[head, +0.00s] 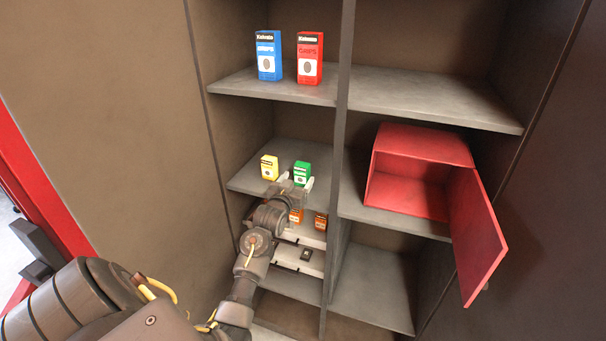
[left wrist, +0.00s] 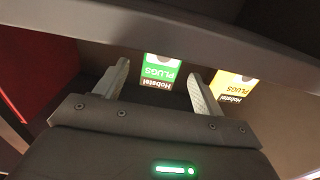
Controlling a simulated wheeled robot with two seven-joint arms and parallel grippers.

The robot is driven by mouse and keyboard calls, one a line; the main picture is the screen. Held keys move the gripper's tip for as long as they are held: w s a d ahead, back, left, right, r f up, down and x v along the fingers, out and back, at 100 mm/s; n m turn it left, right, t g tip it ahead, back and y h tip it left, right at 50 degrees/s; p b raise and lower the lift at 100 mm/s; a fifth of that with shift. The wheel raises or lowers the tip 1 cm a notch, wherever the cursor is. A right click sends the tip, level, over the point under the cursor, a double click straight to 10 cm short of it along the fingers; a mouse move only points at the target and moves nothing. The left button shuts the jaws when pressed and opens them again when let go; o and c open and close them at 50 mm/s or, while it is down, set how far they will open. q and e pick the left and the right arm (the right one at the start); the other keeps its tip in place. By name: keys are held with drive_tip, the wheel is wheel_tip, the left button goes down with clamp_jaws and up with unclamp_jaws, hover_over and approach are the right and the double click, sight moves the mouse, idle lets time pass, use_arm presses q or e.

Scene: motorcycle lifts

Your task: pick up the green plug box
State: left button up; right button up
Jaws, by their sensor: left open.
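The green plug box (head: 302,172) stands upright on the middle shelf of the left column, to the right of a yellow plug box (head: 269,167). My left gripper (head: 297,181) is open just in front of the green box. In the left wrist view the green box (left wrist: 159,72) appears between the two open fingers, with its lettering upside down. The fingers do not appear closed on it, and I cannot tell whether its near end is between the tips. The yellow box (left wrist: 233,86) is outside the fingers there. My right gripper is not in view.
A blue box (head: 268,55) and a red box (head: 310,58) stand on the shelf above. Orange boxes (head: 320,221) sit below my gripper. An open red cabinet (head: 424,144) with its door swung out stands right of the grey divider (head: 341,130).

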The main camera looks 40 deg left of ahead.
sight(300, 175)
use_arm(q)
drive_tip(key=shift+w+a+r, duration=0.1)
drive_tip(key=shift+w+r, duration=0.05)
drive_tip(key=shift+r, duration=0.05)
drive_tip(key=p+x, duration=0.2)
drive_tip(key=x, duration=0.2)
drive_tip(key=shift+w+a+f, duration=0.1)
drive_tip(key=shift+w+f, duration=0.1)
drive_tip(key=shift+w, duration=0.2)
drive_tip(key=c, duration=1.2)
